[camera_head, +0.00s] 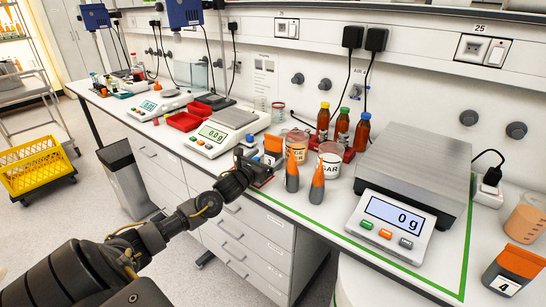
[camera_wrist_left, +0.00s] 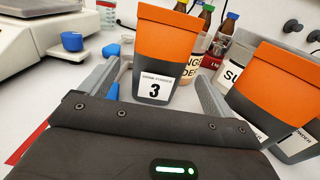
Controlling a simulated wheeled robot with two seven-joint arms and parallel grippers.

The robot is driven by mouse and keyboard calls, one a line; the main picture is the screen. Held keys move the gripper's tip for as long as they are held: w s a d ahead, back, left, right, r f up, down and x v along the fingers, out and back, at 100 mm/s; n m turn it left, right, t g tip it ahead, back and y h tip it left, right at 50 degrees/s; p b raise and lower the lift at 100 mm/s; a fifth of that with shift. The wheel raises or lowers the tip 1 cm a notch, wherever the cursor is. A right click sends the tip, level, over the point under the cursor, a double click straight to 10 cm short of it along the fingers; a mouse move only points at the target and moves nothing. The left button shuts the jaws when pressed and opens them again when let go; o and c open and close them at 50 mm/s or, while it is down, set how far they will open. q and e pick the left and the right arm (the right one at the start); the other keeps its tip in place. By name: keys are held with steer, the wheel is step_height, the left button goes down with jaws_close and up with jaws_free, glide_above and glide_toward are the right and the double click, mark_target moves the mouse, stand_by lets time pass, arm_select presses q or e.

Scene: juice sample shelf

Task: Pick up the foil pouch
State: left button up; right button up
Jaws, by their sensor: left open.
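My left gripper (camera_head: 262,166) is open at the bench's front edge. In the left wrist view, its two fingers (camera_wrist_left: 152,98) reach toward the pouch's lower left and right sides. I cannot tell whether they touch it. My right gripper is not in view.
Similar pouches (camera_head: 292,171) (camera_head: 317,181) stand close to the right. Behind are an orange-filled container, a sugar container (camera_head: 330,161) and brown bottles (camera_head: 341,127). A balance (camera_head: 226,130) stands left, a larger scale (camera_head: 396,228) right. Pouch 4 (camera_head: 514,268) is far right.

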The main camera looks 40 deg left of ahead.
mark_target(271, 154)
arm_select(q)
steer(key=shift+w+r, duration=0.1)
steer(key=shift+w, duration=0.15)
steer(key=w, duration=0.1)
steer(key=w+p, duration=0.1)
steer(key=w, duration=0.1)
steer(key=shift+w+a+p, duration=0.25)
steer(key=shift+w+p, duration=0.05)
steer(key=shift+w+f, duration=0.2)
steer(key=shift+w, duration=0.35)
steer(key=shift+c, duration=0.4)
steer(key=c, duration=1)
steer(key=shift+c, duration=0.3)
steer(key=shift+r, duration=0.1)
